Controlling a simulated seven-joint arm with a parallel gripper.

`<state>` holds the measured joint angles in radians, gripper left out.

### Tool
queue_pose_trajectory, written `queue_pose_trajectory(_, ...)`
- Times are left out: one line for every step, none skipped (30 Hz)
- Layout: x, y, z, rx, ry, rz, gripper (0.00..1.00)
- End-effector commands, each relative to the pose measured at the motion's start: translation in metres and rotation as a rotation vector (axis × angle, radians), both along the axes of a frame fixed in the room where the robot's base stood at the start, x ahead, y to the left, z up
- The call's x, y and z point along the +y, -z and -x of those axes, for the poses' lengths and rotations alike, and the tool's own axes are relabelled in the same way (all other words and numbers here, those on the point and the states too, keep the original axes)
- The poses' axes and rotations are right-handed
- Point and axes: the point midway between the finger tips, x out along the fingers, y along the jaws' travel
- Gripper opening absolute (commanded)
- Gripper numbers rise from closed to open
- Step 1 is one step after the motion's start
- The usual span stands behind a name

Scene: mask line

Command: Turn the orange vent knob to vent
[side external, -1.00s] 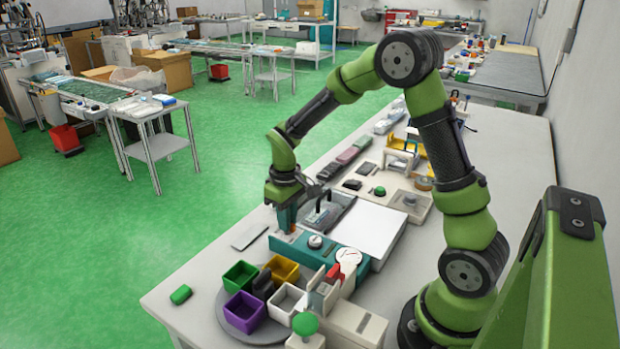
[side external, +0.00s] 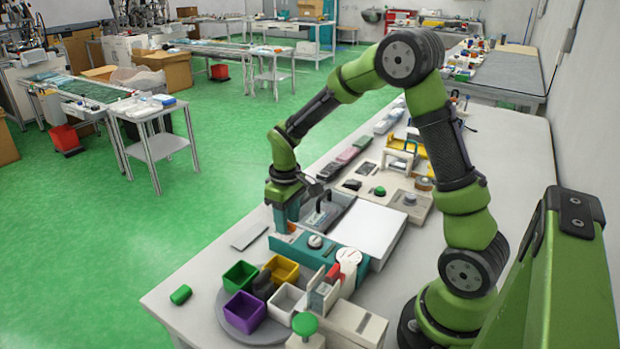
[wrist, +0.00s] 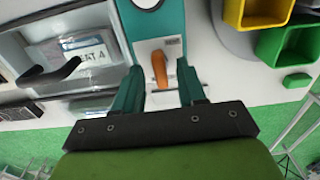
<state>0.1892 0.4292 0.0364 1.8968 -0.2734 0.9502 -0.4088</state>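The orange vent knob (wrist: 160,70) is an elongated handle on a light panel at the end of the teal station (wrist: 168,18). In the wrist view it points nearly along the panel, slightly tilted. My gripper (wrist: 160,72) has its two teal fingers on either side of the knob, with a visible gap on each side. In the side view my gripper (side external: 282,222) points down at the left end of the teal station (side external: 338,249), and only a sliver of the orange knob (side external: 291,227) shows. A small label (wrist: 173,42) is beside the knob, too small to read.
A tray with black handles (wrist: 50,72) and a bagged card lies beside the station. Yellow (side external: 285,268), green (side external: 240,274) and purple (side external: 246,308) bins stand on a round turntable. A white flat box (side external: 368,228) is close by. The table's front left is mostly clear.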

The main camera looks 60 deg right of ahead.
Motion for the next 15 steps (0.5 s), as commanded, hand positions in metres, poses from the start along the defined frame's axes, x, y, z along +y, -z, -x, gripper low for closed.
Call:
queue_pose_trajectory(0.000,0.000,0.000,0.001,0.000,0.000,0.40)
queue_pose_trajectory(0.000,0.000,0.000,0.001,0.000,0.000,0.40)
queue_pose_trajectory(0.000,0.000,0.000,0.001,0.000,0.000,0.40)
queue_pose_trajectory(0.000,0.000,0.000,0.001,0.000,0.000,0.40)
queue_pose_trajectory(0.000,-0.002,0.000,0.000,0.000,0.000,0.40)
queue_pose_trajectory(0.000,-0.004,0.000,-0.001,0.000,0.000,0.40)
queue_pose_trajectory(0.000,-0.007,-0.001,-0.002,-0.001,0.001,0.40)
queue_pose_trajectory(0.000,-0.011,-0.001,-0.003,-0.001,0.001,0.40)
queue_pose_trajectory(0.000,-0.016,-0.001,-0.003,0.000,0.001,0.40)
queue_pose_trajectory(0.000,-0.022,-0.001,-0.004,0.000,0.001,0.40)
queue_pose_trajectory(0.000,-0.028,-0.001,-0.005,0.001,0.001,0.40)
queue_pose_trajectory(0.000,-0.037,-0.001,-0.005,0.001,0.001,0.40)
queue_pose_trajectory(0.000,-0.044,-0.001,-0.006,0.000,0.001,0.40)
queue_pose_trajectory(0.000,-0.051,-0.001,-0.006,0.000,0.002,0.40)
queue_pose_trajectory(0.000,-0.062,-0.001,-0.007,0.001,0.001,0.40)
